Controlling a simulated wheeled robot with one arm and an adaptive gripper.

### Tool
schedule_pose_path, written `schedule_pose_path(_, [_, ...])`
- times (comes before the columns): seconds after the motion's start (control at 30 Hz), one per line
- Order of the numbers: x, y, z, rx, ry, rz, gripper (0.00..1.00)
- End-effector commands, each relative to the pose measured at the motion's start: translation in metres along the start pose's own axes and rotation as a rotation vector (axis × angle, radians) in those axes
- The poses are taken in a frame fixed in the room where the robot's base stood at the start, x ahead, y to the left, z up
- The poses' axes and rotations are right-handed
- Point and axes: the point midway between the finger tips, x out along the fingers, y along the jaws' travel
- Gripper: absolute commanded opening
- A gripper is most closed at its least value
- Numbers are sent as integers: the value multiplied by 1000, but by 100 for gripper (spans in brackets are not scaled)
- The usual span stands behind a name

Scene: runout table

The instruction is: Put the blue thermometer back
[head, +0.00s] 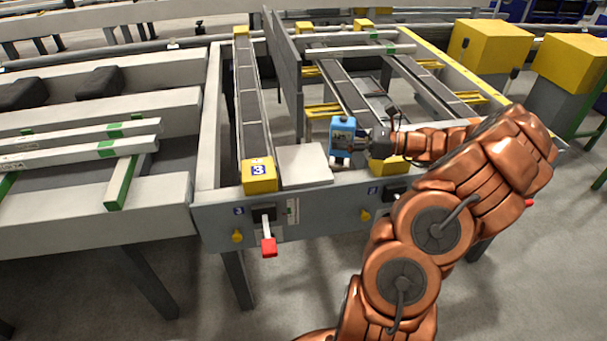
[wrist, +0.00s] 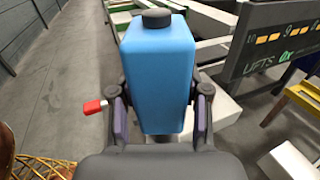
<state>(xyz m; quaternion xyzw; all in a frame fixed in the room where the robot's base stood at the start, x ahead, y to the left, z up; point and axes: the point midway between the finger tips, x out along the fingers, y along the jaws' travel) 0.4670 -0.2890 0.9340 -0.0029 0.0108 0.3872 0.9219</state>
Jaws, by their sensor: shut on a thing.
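The blue thermometer (head: 342,136) is a boxy blue body, held above the front part of the runout table. In the wrist view the blue thermometer (wrist: 158,70) stands upright between the fingers, with a dark round cap on its top. My gripper (head: 357,148) reaches in from the right and is shut on it. The gripper's two fingers also show in the wrist view (wrist: 160,112), one on each side of the body. The thermometer's lower end is partly hidden by the gripper in the wrist view. A pale flat plate (head: 306,165) lies on the table just left of it.
A yellow block marked 3 (head: 259,175) caps the left conveyor lane (head: 250,100). A red-handled lever (head: 268,247) sticks out from the table's grey front panel (head: 320,208). Yellow boxes (head: 490,45) stand at the back right. Pale beams (head: 80,150) lie at the left.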

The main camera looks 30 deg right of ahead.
Motion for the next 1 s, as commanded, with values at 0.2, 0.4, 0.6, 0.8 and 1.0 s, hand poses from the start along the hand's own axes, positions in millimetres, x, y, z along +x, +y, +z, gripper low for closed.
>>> schedule_pose_path(0.2, [-44,6,-7,-1,-1,-19,17])
schedule_pose_path(0.4, [-24,0,-7,0,0,-17,17])
schedule_pose_path(0.6, [18,-12,-10,1,-2,-14,17])
schedule_pose_path(0.8, [59,-24,-13,0,-1,-15,17])
schedule_pose_path(1.0, [86,-34,-15,0,-2,-18,17])
